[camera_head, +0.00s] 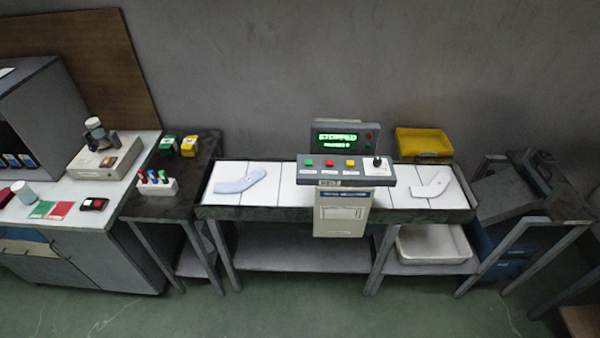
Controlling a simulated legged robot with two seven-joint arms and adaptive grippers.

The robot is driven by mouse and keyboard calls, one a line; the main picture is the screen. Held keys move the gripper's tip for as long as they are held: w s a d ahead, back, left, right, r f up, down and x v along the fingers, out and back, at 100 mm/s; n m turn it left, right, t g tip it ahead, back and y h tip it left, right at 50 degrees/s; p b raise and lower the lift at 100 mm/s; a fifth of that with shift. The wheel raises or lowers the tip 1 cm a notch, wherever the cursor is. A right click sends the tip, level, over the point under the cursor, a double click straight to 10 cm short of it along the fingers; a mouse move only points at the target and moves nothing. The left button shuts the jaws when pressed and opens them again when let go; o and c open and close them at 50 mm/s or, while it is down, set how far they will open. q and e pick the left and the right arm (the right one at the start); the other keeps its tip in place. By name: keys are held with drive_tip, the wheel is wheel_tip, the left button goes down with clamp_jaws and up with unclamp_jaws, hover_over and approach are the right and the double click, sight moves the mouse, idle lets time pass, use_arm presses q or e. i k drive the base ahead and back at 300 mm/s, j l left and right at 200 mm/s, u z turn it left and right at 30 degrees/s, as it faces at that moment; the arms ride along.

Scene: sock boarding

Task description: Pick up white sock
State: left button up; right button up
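Two flat, bent sock shapes lie on the white-panelled top of the long table (310,213). A pale bluish-white one (240,182) lies on the left part, left of the control console. A white one (431,187) lies on the right part, right of the console, and stands out little from the white panels. Neither is touched by a gripper. Neither of my grippers is in view.
The control console (346,172), with buttons and a green-lit screen, stands mid-table. A yellow tray (424,142) is behind right; a white bin (434,243) sits below. Left are a dark side table (203,150) and a cluttered bench (75,221). The green floor (300,305) in front is clear.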

sight(436, 186)
drive_tip(key=l+z, duration=0.1)
drive_tip(key=z, duration=0.3)
drive_tip(key=i+z, duration=0.1)
drive_tip(key=z, duration=0.3)
drive_tip(key=l+z, duration=0.1)
drive_tip(key=z, duration=0.35)
drive_tip(key=i+l, duration=0.55)
drive_tip(key=i, duration=0.15)
